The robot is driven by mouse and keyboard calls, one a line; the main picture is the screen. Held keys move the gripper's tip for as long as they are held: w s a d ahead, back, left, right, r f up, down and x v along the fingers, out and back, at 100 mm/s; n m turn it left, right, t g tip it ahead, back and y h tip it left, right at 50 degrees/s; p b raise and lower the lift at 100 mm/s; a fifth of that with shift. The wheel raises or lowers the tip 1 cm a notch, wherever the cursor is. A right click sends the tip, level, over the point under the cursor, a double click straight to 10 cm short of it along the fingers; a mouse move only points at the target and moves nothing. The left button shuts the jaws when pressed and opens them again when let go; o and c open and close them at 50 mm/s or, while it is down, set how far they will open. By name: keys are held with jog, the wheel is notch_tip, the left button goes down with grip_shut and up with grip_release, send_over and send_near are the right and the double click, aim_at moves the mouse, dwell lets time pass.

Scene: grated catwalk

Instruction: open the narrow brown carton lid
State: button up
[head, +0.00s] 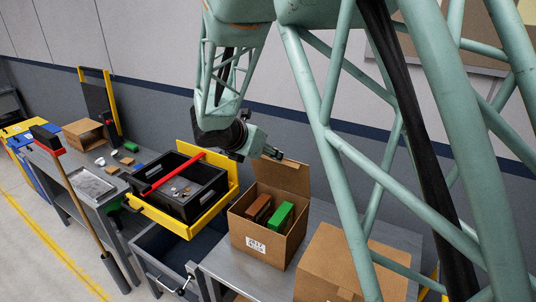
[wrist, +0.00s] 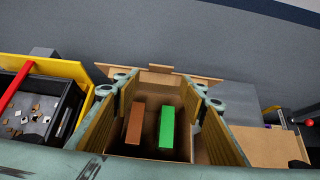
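An open brown carton (head: 262,243) with a white label stands on the grey bench. Its lid (head: 284,176) stands up at the back edge, and the inside is exposed. A brown block (head: 258,208) and a green block (head: 281,216) are inside; both also show in the wrist view, brown (wrist: 134,124) and green (wrist: 167,127). My gripper (head: 272,153) is above the carton, close to the lid's top edge; contact cannot be told. In the wrist view its fingers (wrist: 152,90) are spread apart, with nothing visibly held between them.
A second brown carton (head: 345,258), apparently closed, stands to the right. To the left are a black bin (head: 183,190) with a red bar (head: 172,174) and small parts, in a yellow frame (head: 163,219). A grey wall rises behind the bench.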

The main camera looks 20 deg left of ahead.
jog(key=v, duration=1.2)
jog(key=shift+f, duration=0.1)
jog(key=shift+c, duration=0.2)
jog(key=shift+d+f, duration=0.1)
jog(key=shift+f, duration=0.15)
jog(key=c, duration=0.8)
jog(key=shift+s+f+b, duration=0.15)
jog(key=shift+f+b, duration=0.3)
jog(key=shift+b, duration=0.45)
grip_shut()
jog(key=f+b, duration=0.1)
jog(key=b, duration=0.1)
jog(key=s+f+t+b, duration=0.1)
jog(key=b, duration=0.1)
jog(key=f+t+b, duration=0.1)
jog(key=f+b, duration=0.1)
jog(key=shift+s+a, duration=0.25)
jog(key=shift+a, duration=0.15)
